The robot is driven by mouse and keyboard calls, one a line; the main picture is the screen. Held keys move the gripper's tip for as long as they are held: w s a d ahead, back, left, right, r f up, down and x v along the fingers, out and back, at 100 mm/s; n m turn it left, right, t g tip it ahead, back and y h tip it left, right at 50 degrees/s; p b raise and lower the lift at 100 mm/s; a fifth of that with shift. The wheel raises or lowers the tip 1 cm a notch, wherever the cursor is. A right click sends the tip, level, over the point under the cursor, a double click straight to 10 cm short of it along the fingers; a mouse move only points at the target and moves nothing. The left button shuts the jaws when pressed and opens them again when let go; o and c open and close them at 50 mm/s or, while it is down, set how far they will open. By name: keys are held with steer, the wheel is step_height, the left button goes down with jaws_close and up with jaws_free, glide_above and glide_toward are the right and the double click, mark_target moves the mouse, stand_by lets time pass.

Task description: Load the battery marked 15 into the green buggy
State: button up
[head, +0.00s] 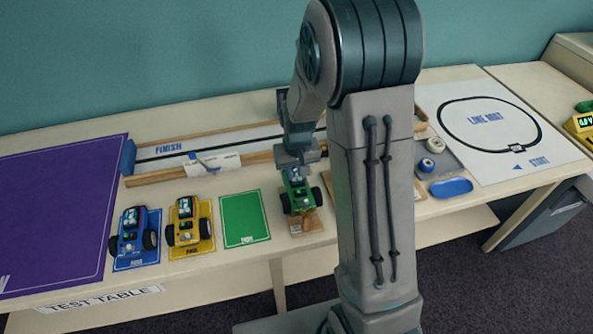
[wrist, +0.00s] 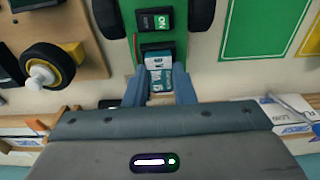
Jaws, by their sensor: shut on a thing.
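The green buggy (head: 299,199) stands on a small wooden piece right of the green mat. The wrist view shows its green deck (wrist: 178,40), a switch marked ON and a dark opening near its end. My gripper (head: 297,166) is over the buggy's far end, pointing down. In the wrist view my gripper (wrist: 161,86) is shut on a battery (wrist: 159,74) with a white and teal label. The battery lies between the fingers at the buggy's end, beside the dark opening. Its number cannot be read, and I cannot tell how deep it sits.
The blue buggy (head: 131,236) and yellow buggy (head: 188,226) stand on mats to the left. The green mat (head: 245,219) is bare. A wood-railed track (head: 150,177) runs behind.

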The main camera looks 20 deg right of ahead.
stand_by(0.4)
steer(key=o, duration=1.5)
steer(key=shift+c, duration=0.2)
steer(key=shift+r+p, duration=1.95)
steer(key=shift+r, duration=1.05)
steer(key=shift+s+r, duration=0.1)
steer(key=shift+r, duration=0.05)
steer(key=s+r, duration=0.7)
steer(key=s, duration=0.3)
steer(key=s+r+t, duration=0.1)
steer(key=s+r, duration=0.6)
steer(key=s, duration=0.3)
steer(key=shift+s+r+t, duration=0.15)
steer(key=shift+s+t, duration=0.15)
